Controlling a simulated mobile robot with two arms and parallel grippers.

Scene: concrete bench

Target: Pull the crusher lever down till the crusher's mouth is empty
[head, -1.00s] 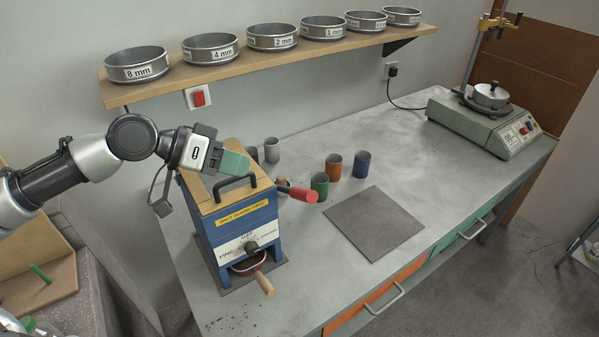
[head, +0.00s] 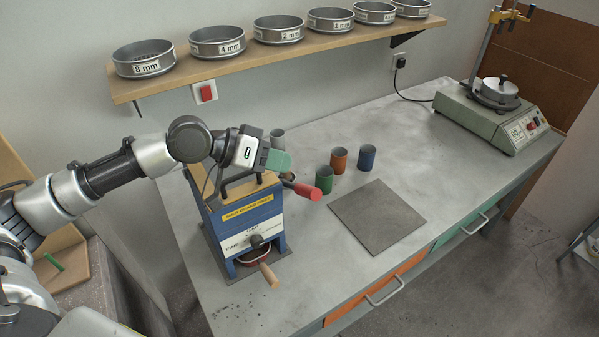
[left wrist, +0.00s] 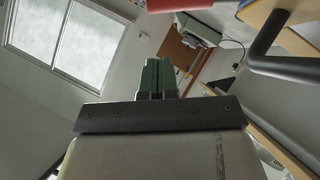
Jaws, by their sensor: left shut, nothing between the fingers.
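The crusher (head: 247,222) is a blue box with a wooden top, standing on the bench. Its lever ends in a red grip (head: 308,191) that sticks out at the right; a red piece, apparently this grip, also shows at the top edge of the left wrist view (left wrist: 180,4). My left gripper (head: 280,161) has green fingers and is shut and empty, above and slightly left of the red grip, apart from it. The fingers also look closed together in the left wrist view (left wrist: 157,80). The crusher's mouth is hidden behind my gripper and arm. My right gripper is out of view.
Green (head: 324,179), orange (head: 338,160) and blue (head: 366,157) cups stand behind the lever. A dark flat plate (head: 377,217) lies to the right. A shelf (head: 128,87) with several sieves runs above. A sieve shaker (head: 490,118) stands far right.

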